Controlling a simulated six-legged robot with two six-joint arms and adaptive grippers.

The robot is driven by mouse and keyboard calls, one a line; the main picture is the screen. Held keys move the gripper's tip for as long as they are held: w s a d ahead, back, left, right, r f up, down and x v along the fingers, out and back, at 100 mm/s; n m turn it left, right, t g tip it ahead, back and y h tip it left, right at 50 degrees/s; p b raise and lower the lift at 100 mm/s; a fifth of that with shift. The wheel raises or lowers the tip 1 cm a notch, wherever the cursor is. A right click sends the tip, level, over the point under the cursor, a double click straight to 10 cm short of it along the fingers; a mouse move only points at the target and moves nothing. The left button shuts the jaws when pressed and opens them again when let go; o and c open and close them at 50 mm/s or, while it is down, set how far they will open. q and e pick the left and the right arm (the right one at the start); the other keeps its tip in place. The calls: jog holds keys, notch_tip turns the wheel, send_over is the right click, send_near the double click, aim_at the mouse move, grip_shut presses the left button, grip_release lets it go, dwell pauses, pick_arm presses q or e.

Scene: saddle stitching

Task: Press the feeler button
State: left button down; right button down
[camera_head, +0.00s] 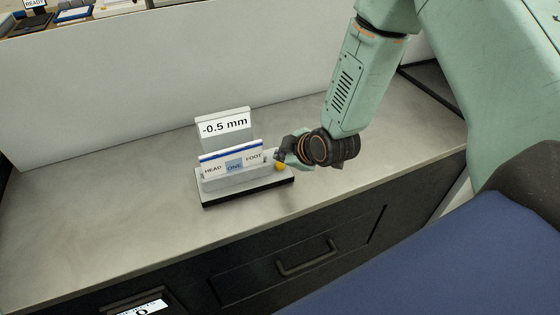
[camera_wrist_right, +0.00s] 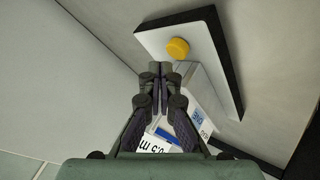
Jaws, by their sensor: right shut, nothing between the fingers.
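The feeler device (camera_head: 285,179) stands on the counter, a white block on a black base with a display plate (camera_head: 225,126) reading "-0.5 mm". A booklet marked HEAD, ONE and FOOT (camera_head: 233,166) stands upright in it. The round yellow button (camera_head: 280,167) is at the device's right end; in the right wrist view it (camera_wrist_right: 178,49) sits just beyond my fingertips. My right gripper (camera_head: 285,152) is shut and empty, close by the button. In the right wrist view its closed fingertips (camera_wrist_right: 160,70) appear short of the button; contact cannot be told. My left gripper is not in view.
The grey counter (camera_head: 100,215) is clear left of the device. A white wall panel (camera_head: 150,90) rises behind. Dark drawers with a handle (camera_head: 306,258) are below the front edge. A blue surface (camera_head: 450,265) lies at lower right.

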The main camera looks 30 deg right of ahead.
aim_at(282, 166)
jog(key=shift+r+p, duration=0.85)
notch_tip(282, 166, up, 4)
jog(key=p, duration=0.3)
jog(key=shift+f, duration=0.35)
